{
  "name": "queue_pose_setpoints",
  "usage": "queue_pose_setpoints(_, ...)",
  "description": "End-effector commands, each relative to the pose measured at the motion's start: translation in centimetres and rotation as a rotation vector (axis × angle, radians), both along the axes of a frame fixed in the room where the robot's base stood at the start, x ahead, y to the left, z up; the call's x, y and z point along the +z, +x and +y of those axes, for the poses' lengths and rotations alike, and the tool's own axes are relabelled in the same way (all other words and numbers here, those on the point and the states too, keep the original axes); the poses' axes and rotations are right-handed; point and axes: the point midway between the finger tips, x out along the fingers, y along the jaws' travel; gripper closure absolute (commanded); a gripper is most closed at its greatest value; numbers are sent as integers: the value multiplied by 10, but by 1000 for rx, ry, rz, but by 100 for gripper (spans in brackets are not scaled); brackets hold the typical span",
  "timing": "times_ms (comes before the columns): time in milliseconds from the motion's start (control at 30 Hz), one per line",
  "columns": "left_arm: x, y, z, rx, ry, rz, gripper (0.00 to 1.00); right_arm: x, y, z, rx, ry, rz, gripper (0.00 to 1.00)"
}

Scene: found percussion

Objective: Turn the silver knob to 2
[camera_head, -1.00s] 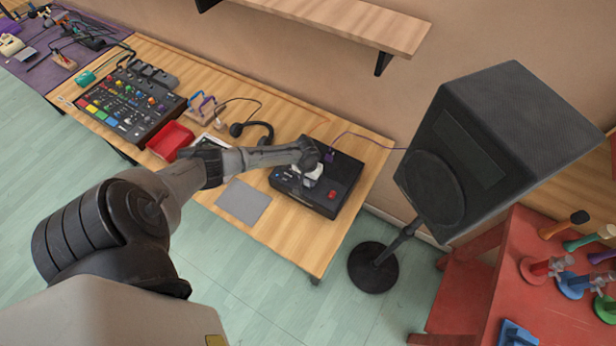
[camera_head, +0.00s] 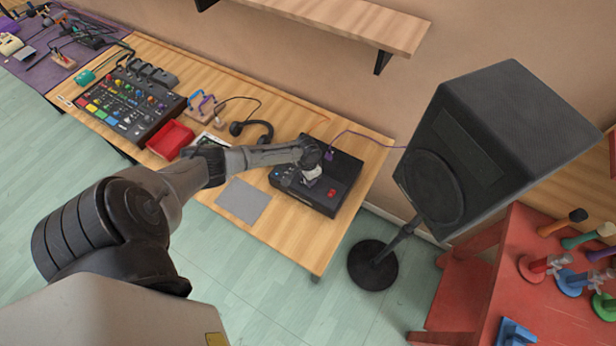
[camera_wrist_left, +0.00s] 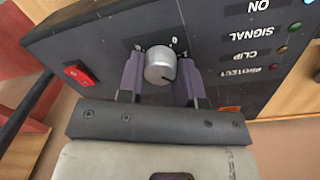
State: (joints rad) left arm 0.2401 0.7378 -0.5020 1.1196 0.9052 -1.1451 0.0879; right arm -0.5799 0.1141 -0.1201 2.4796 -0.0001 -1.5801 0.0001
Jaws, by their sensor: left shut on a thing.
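The silver knob (camera_wrist_left: 160,66) is on the black panel of a box, seen in the left wrist view. A dark mark shows on its lower right side, and printed digits, including a 0, stand around it, mostly hidden or too small to read. My left gripper (camera_wrist_left: 161,80) has its two purple-grey fingers on either side of the knob, shut on it. In the head view the black box (camera_head: 340,190) sits on the wooden table, and my left gripper (camera_head: 312,176) is over its top, hiding the knob. My right gripper is not in view.
A red switch (camera_wrist_left: 79,74) sits on the same panel, with indicator lights beside printed labels at the other side. A grey pad (camera_head: 243,201), headphones (camera_head: 262,130), a red tray (camera_head: 170,138) and a mixer (camera_head: 128,104) share the table. A large speaker (camera_head: 490,140) stands right.

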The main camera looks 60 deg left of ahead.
Motion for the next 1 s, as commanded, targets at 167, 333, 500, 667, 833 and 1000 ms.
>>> queue_pose_setpoints(167, 0, 0, 0, -2, 0, -1, 91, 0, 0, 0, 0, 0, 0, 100)
queue_pose_setpoints(333, 0, 0, 0, -1, 0, -1, 91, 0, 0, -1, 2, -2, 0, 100)
queue_pose_setpoints(500, 0, 0, 0, -1, 0, -1, 52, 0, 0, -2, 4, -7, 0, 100)
queue_pose_setpoints(667, 0, 0, 0, 0, 0, 0, 42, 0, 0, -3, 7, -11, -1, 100)
queue_pose_setpoints(833, 0, 0, 0, 0, 0, 0, 42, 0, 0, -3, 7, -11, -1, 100)
queue_pose_setpoints(1000, 12, 0, 1, 0, 1, -1, 42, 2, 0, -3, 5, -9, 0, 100)
